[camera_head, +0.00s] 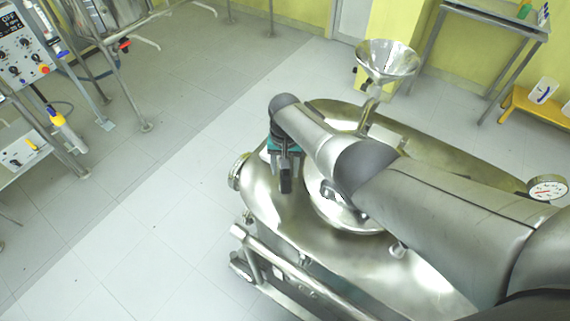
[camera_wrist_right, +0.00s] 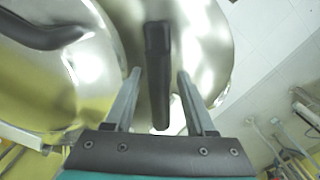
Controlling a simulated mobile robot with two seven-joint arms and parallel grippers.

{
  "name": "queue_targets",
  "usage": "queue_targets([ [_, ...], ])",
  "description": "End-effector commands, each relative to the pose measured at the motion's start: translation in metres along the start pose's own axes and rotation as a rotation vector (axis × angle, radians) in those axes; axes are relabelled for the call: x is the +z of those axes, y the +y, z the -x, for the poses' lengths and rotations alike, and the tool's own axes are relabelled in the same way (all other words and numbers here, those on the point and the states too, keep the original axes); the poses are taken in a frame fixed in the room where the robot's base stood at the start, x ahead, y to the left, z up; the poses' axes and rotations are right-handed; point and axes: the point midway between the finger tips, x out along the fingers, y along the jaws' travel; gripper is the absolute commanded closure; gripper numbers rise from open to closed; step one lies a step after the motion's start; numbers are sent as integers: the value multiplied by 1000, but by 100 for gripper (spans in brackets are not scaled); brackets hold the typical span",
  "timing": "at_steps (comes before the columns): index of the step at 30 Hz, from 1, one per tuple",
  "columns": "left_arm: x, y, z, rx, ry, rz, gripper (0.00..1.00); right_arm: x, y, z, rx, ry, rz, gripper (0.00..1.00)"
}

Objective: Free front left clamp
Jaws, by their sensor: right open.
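My right gripper (camera_head: 285,181) points down over the left part of the steel reactor's top in the head view. In the right wrist view the same gripper (camera_wrist_right: 159,73) is open, with its two fingers apart. A long dark clamp handle (camera_wrist_right: 158,55) lies between the fingers, with a gap visible on each side. The round lid (camera_head: 345,214) of the reactor is partly hidden under my right arm. Another dark curved handle (camera_wrist_right: 40,32) shows at the upper left of the wrist view. My left gripper is in neither view.
A steel funnel (camera_head: 388,62) stands up behind my arm. A pressure gauge (camera_head: 547,188) is at the vessel's right, and a steel rail (camera_head: 290,268) runs along its front. A control panel (camera_head: 25,45) is at the far left. The floor left of the vessel is clear.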

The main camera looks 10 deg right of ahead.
Motion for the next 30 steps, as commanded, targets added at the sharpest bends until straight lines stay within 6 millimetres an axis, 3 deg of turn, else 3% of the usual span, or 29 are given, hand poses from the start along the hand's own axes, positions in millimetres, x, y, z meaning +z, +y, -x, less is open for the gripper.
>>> queue_targets([
  [7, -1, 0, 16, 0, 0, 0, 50, 0, 0, 21, 0, 1, 0, 45],
  [17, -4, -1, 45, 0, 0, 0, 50, 0, 0, 81, -1, 3, 1, 45],
  [24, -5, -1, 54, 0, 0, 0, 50, -1, 0, 122, -2, 3, 0, 45],
  [30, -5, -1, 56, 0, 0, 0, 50, -1, 0, 145, -2, 2, -1, 45],
])
